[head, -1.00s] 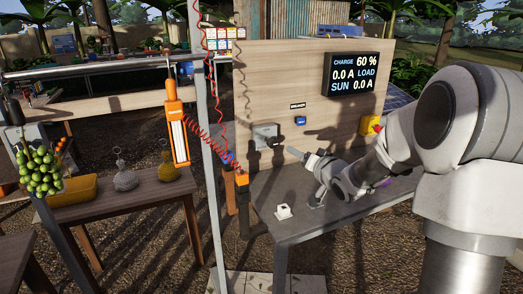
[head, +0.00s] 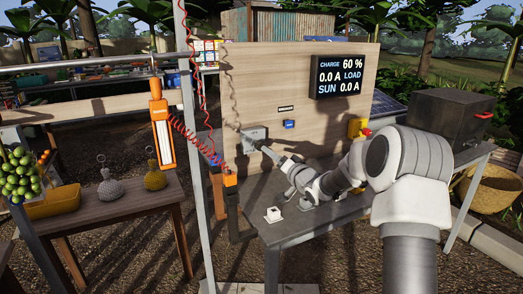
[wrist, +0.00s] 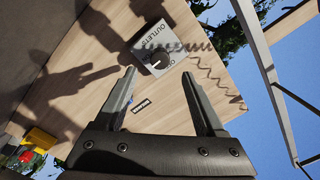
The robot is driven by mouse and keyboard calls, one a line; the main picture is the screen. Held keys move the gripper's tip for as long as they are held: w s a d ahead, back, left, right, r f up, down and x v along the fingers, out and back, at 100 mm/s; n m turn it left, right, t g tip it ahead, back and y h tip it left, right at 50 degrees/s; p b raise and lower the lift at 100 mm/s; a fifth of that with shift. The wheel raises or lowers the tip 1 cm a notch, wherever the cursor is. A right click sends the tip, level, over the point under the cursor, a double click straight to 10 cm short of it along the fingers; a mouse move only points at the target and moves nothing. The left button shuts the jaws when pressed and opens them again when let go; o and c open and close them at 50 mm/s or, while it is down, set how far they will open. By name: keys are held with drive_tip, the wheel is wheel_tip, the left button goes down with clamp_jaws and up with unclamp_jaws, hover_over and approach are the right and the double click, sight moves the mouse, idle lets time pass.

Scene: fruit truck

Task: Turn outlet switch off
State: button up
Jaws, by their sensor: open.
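The outlet switch is a grey box (head: 256,134) on the wooden panel. In the wrist view the box (wrist: 174,47) reads "OUTLETS" and has a round dark knob (wrist: 158,60) with a white pointer mark. My gripper (wrist: 158,73) is open and empty. Its two fingers point at the panel, with the switch box beyond and between the tips. In the head view my gripper (head: 264,148) is close to the front of the box and partly covers it. I cannot tell whether the tips touch the knob.
A small label (head: 286,108) and blue breaker switch (head: 289,124) are right of the box. A yellow box with a red button (head: 358,128) is further right. A charge display (head: 342,75) hangs above. A grey table (head: 300,225) stands below. An orange lamp (head: 161,133) hangs left.

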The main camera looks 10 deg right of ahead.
sight(258, 145)
drive_tip(key=x, duration=0.8)
drive_tip(key=shift+w+b, duration=0.1)
drive_tip(key=shift+b, duration=0.3)
clamp_jaws()
